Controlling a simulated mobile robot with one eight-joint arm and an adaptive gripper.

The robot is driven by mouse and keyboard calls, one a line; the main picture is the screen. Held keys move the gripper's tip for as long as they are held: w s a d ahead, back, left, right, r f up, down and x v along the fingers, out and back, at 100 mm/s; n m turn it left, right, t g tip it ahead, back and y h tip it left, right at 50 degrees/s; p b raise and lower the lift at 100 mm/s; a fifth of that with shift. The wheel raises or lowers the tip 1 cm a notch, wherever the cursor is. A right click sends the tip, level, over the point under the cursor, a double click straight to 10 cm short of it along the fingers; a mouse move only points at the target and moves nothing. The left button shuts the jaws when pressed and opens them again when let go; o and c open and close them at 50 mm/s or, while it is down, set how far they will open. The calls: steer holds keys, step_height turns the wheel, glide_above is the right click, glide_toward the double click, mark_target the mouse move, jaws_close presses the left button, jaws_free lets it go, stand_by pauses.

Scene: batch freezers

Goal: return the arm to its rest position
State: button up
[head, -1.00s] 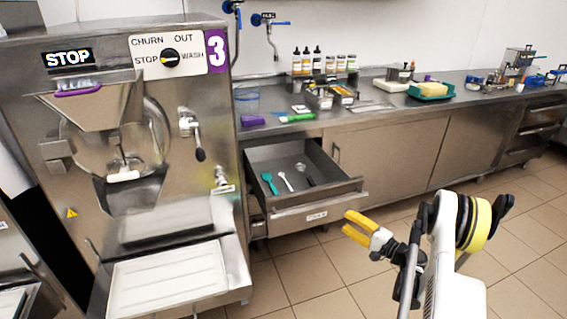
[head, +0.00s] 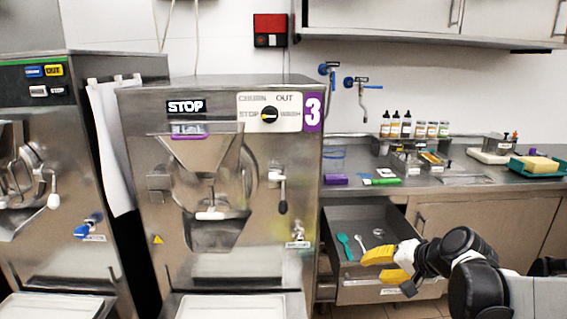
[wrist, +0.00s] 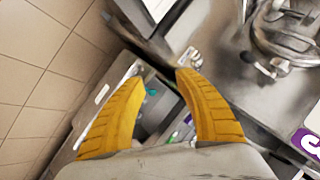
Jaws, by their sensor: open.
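My gripper (head: 384,264) has yellow fingers and is open and empty. In the head view it is at the lower right, in front of the open drawer (head: 350,289), and it hides part of the drawer's front. My arm, white and black, reaches in from the lower right corner. In the wrist view the two yellow fingers of the gripper (wrist: 165,85) stand apart with nothing between them. The floor tiles show at left and a steel machine at upper right.
Machine number 3 (head: 222,135) stands left of my gripper, with another freezer (head: 30,190) further left. The open drawer holds a teal utensil (head: 344,244) and other utensils. The counter (head: 400,187) carries bottles, a purple item and a green item.

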steer(key=s+a+n+h, duration=0.2)
steer(key=s+n, duration=0.1)
steer(key=s, duration=0.8)
steer(key=s+a+r+n+g+h, duration=0.1)
steer(key=s+a+n+h, duration=0.1)
steer(key=s, duration=0.9)
steer(key=shift+s+r+n+h, duration=0.2)
steer(key=shift+s+n+h, duration=0.1)
steer(key=shift+s+n, duration=0.1)
